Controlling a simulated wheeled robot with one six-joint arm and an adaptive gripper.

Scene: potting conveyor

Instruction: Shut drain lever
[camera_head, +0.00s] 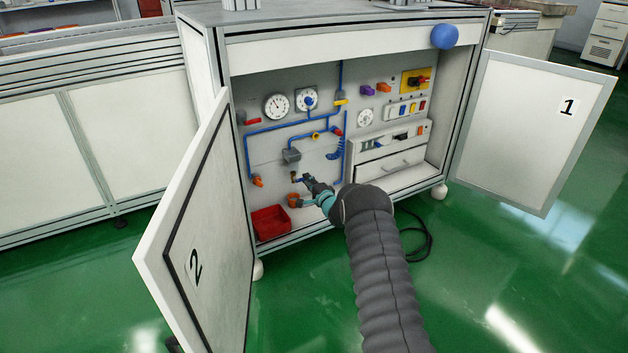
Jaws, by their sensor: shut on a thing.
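My gripper (306,181) reaches into the open cabinet (283,82) at the lower middle of its back panel. It is shut on a small part there, which I take to be the drain lever (294,178). Only a dark and yellowish bit of that part shows at the fingertips. The gripper and wrist hide most of it, so I cannot tell its angle. A red tray (270,223) stands on the cabinet floor, below and left of my gripper. An orange-red fitting (293,201) sits just below the gripper.
Door 2 (190,225) stands open at the left and door 1 (530,125) at the right. Blue pipes, two gauges (277,106) and an orange valve handle (257,181) are on the panel. A drawer unit (393,163) is close on the right. A black cable (425,240) lies on the green floor.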

